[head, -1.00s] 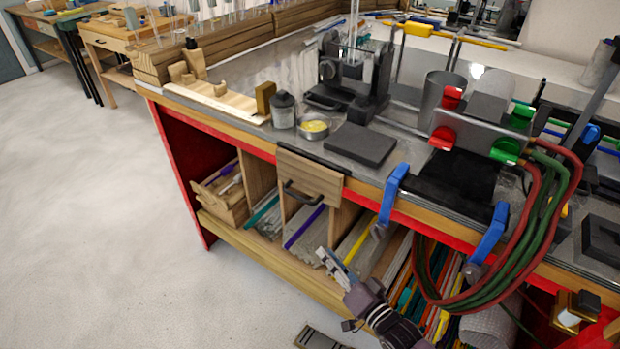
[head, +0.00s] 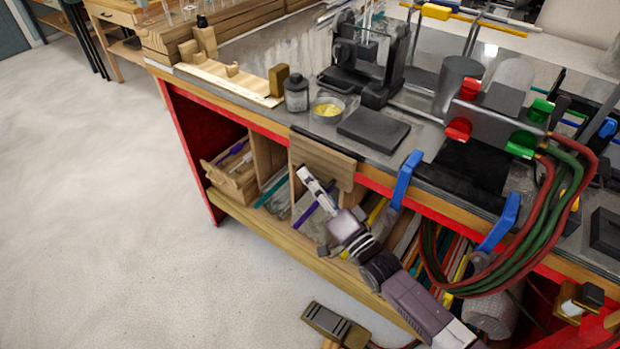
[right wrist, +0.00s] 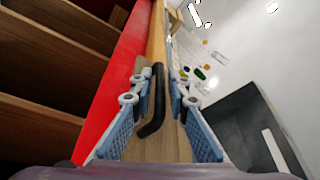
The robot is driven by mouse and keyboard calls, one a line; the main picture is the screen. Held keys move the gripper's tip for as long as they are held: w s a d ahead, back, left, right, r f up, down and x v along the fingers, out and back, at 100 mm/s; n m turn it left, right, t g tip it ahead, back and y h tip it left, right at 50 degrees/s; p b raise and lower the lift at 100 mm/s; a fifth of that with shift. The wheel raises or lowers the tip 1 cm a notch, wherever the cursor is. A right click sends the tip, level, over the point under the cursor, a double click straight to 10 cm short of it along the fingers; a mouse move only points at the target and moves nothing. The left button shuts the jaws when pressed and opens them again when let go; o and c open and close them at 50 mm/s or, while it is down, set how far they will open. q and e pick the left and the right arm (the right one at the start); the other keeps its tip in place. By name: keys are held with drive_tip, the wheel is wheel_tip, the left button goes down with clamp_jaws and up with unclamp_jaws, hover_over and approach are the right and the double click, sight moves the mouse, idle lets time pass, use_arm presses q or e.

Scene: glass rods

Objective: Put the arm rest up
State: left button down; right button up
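The arm rest (head: 325,160) is a wooden flap hanging at the front edge of the workbench (head: 262,124). It shows in the right wrist view as a wooden panel (right wrist: 178,143) with a black bar handle (right wrist: 153,108). My right gripper (head: 310,180) is in front of the flap and hides the handle in the head view. In the right wrist view its blue padded fingers (right wrist: 158,90) stand apart on either side of the handle, with gaps visible beside it. My left gripper is not in view.
Blue clamps (head: 404,180) grip the bench edge to the right of the flap. Red and green hoses (head: 545,225) hang down from a burner (head: 500,120). A dark flat block (head: 373,130) lies on the bench behind the flap. The floor (head: 110,220) at left is clear.

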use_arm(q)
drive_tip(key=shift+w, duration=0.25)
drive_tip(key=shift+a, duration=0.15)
use_arm(e)
clamp_jaws()
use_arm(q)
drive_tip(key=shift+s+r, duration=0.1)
